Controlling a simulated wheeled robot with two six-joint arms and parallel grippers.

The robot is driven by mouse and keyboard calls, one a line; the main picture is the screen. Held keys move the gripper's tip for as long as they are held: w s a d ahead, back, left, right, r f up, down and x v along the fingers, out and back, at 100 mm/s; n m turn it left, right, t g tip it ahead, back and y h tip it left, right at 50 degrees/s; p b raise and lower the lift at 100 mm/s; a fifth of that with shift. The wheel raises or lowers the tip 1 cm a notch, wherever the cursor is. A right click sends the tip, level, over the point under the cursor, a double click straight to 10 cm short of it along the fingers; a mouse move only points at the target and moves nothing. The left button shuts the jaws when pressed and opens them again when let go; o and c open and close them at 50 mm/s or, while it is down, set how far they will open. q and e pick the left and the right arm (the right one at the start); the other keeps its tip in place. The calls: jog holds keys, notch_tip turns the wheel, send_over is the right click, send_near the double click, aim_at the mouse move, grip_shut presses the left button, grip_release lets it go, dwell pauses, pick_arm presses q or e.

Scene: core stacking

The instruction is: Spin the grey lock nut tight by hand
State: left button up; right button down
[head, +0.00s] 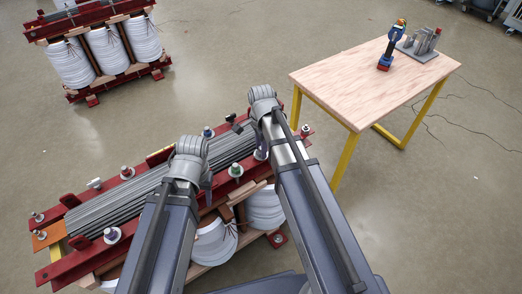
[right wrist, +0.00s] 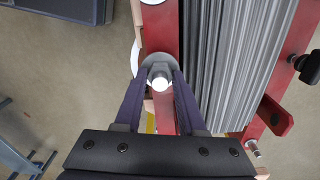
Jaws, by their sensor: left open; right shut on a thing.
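The grey lock nut (right wrist: 161,71) sits on a stud over a round grey washer (right wrist: 150,61) on a red clamp beam (right wrist: 164,30). In the right wrist view, my right gripper (right wrist: 161,78) has its two dark fingers closed on the nut's sides. The stud's bright end shows between them. In the head view, my right arm reaches the right part of the transformer core and hides most of its gripper. My left gripper (head: 207,190) is over the near beam, apart from the nut; its jaws are partly hidden by its arm.
Several other studs with washers line the red beams beside the grey laminated core (head: 130,192). White coils (head: 213,243) hang below. A wooden table (head: 370,80) with a blue power tool (head: 390,48) stands behind right. Another coil assembly (head: 105,50) is at back left. Open floor lies between.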

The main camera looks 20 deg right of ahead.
dwell(0.3)
jog(key=shift+m, duration=1.5)
jog(key=shift+m, duration=0.4)
jog(key=shift+c, duration=2.1)
grip_release()
notch_tip(320, 180, up, 8)
jog(key=p, duration=0.8)
jog(key=shift+f, duration=0.1)
